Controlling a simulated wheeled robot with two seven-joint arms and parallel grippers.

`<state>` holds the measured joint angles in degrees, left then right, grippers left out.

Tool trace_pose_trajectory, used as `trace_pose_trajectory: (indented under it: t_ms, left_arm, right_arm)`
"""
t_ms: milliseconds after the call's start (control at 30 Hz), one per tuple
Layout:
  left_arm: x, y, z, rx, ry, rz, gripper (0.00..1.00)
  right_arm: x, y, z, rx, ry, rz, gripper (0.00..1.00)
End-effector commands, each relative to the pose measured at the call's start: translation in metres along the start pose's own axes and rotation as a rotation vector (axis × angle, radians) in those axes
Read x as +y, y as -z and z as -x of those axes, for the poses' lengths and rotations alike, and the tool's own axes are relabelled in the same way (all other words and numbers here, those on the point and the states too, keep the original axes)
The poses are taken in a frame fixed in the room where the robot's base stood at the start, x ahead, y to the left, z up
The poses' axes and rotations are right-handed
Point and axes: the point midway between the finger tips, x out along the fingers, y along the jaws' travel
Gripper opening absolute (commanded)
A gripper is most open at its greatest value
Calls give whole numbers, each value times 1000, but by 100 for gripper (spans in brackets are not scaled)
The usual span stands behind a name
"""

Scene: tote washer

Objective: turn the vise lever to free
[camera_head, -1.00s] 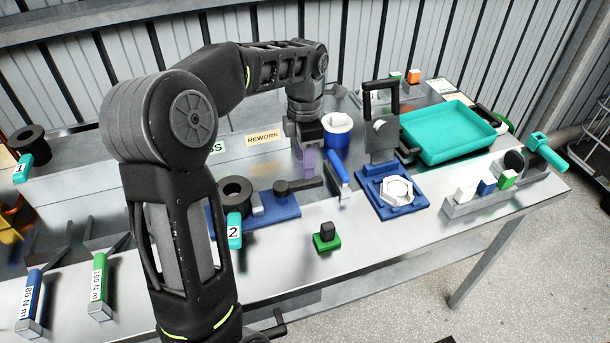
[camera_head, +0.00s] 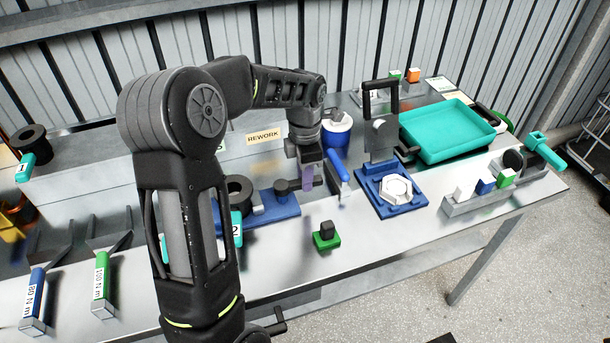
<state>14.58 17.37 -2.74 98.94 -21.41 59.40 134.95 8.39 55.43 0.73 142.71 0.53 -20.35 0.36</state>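The vise has a long blue base (camera_head: 285,208) on the bench, partly hidden behind my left arm. A dark round pivot (camera_head: 281,188) stands on it, with the black lever beside my gripper; most of the lever is hidden or hard to make out now. My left gripper (camera_head: 307,182) points down with purple fingers just right of the pivot, at about lever height. Whether the fingers touch the lever or are closed on it is unclear. My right gripper is not in view.
A blue-handled tool (camera_head: 338,168) stands close to the right of my gripper, with a blue-and-white round container (camera_head: 336,136) behind. A toggle clamp fixture (camera_head: 391,204) and teal tray (camera_head: 440,150) are farther right.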

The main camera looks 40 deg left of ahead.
Motion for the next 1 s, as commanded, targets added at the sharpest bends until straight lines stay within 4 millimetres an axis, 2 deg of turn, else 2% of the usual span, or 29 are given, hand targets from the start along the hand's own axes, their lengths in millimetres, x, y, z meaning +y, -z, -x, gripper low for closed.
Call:
trace_pose_trajectory:
  t_ms: [33,300,1000]
  left_arm:
    - [0,0,0,0,0,0,20]
    - [0,0,0,0,0,0,0]
    - [0,0,0,0,-1,0,0]
  right_arm:
    - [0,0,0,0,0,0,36]
    - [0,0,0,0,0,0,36]
    - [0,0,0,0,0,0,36]
